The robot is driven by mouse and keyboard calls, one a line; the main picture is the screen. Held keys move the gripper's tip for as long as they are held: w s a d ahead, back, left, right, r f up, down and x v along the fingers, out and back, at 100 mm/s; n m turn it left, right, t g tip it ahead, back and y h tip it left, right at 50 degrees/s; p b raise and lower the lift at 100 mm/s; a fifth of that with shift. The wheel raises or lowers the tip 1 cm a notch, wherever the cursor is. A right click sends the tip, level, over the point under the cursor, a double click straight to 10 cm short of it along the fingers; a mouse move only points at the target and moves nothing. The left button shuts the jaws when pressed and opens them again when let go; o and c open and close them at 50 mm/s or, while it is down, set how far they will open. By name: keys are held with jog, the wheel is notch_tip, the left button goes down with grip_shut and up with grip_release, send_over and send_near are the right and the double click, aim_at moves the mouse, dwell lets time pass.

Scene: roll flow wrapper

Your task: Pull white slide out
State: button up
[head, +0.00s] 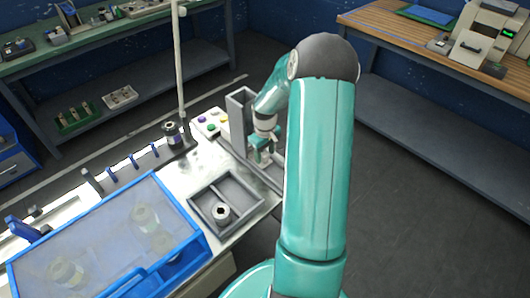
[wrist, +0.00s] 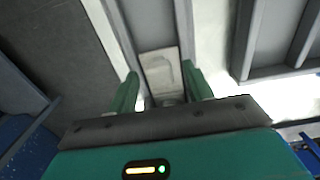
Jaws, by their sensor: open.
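My gripper (wrist: 160,78) is open in the wrist view, its two green fingers spread apart. The white slide (wrist: 160,68), a pale block with a raised curved outline on its face, lies between and just beyond the fingers, in a channel with grey sides. The fingers stand to either side of it; I cannot tell whether they touch it. In the head view my gripper (head: 262,157) is low over the machine, beside a tall grey upright housing (head: 239,118). The slide cannot be made out clearly there.
A grey two-compartment tray (head: 247,221) holds a small roll (head: 222,212). A panel with coloured buttons (head: 210,123) is left of the housing. A blue-framed clear cover (head: 176,195) stands at front left. A thin pole (head: 179,60) rises behind. Open floor lies to the right.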

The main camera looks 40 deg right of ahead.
grip_shut()
jog(key=s, duration=1)
jog(key=shift+s+d, duration=0.1)
jog(key=shift+d, duration=0.1)
grip_release()
jog(key=shift+s, duration=0.15)
notch_tip(320, 180, up, 14)
jog(key=shift+w+a, duration=0.1)
jog(key=shift+w, duration=0.1)
